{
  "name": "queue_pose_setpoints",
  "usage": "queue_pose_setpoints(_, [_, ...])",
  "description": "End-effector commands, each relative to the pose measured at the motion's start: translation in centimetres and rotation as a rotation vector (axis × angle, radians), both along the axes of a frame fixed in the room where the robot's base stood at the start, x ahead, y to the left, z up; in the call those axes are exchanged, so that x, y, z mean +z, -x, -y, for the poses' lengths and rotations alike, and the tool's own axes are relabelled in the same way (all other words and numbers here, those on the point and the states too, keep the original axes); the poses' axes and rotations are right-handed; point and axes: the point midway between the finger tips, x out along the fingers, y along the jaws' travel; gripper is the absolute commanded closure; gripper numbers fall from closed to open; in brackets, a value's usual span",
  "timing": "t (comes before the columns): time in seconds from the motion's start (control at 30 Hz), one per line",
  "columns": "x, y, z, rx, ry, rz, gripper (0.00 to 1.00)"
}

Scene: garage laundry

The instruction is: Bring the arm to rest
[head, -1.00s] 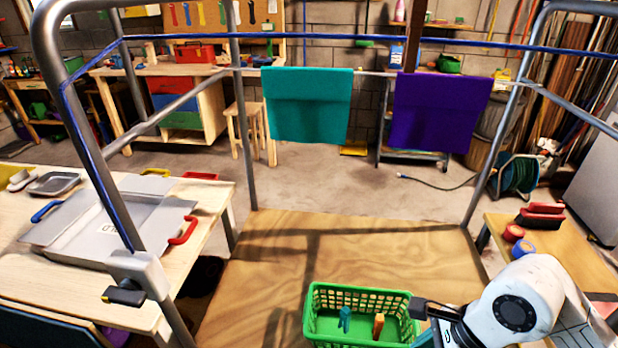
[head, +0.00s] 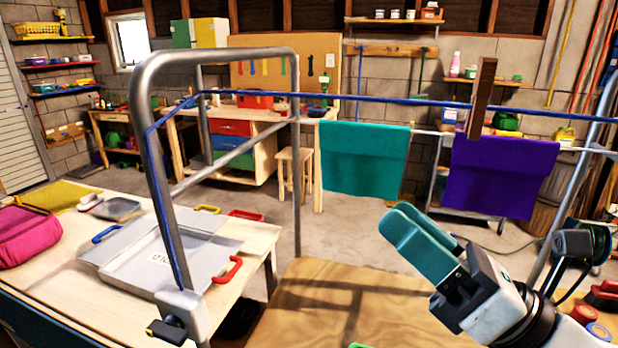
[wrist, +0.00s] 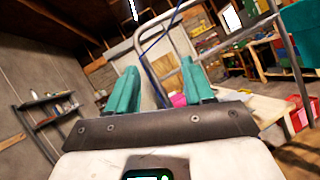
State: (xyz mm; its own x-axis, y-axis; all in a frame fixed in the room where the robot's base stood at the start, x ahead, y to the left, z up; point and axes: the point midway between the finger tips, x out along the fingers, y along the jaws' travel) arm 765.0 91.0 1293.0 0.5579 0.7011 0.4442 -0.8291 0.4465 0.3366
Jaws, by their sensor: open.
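My gripper (head: 432,240) is raised at the lower right of the head view, in front of the hanging cloths and above the wooden board. Its teal fingers point up and to the left. In the wrist view the two fingers (wrist: 160,90) stand apart with nothing between them. A teal cloth (head: 364,160) and a purple cloth (head: 503,172) hang on the line behind it. My gripper appears nearer to me than both; the head view does not show it touching either one.
A metal frame (head: 152,110) with a blue line rises at left. A worktable (head: 60,245) holds a grey folding board (head: 160,262) and a pink bag (head: 28,237). The plywood surface (head: 340,300) lies below. A bit of green basket (head: 357,346) shows at the bottom edge.

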Motion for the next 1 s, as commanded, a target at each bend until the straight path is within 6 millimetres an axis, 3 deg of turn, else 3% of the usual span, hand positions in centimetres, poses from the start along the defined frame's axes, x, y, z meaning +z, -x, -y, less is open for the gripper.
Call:
queue_pose_setpoints(0.1, [3.2,-0.6,4.5,-0.041,-0.391,-0.064,0.48])
queue_pose_setpoints(0.17, [3.6,-1.0,7.3,-0.065,-0.583,-0.112,0.48])
queue_pose_setpoints(0.27, [2.1,-2.0,12.1,-0.11,-0.897,-0.216,0.48])
queue_pose_setpoints(0.33, [-0.2,-2.6,15.3,-0.149,-1.107,-0.304,0.48])
queue_pose_setpoints(0.47, [-7.3,-3.2,19.8,-0.243,-1.471,-0.496,0.48])
queue_pose_setpoints(0.5, [-9.9,-3.2,20.8,-0.28,-1.574,-0.56,0.48])
queue_pose_setpoints(0.67, [-20.7,-1.5,22.5,-0.448,-1.92,-0.816,0.48])
queue_pose_setpoints(0.8, [-29.7,1.9,21.9,-0.639,-2.151,-1.044,0.48])
queue_pose_setpoints(0.87, [-33.3,4.0,21.4,-0.74,-2.232,-1.14,0.48])
queue_pose_setpoints(1.0, [-40.4,10.1,19.5,-1.011,-2.371,-1.361,0.48])
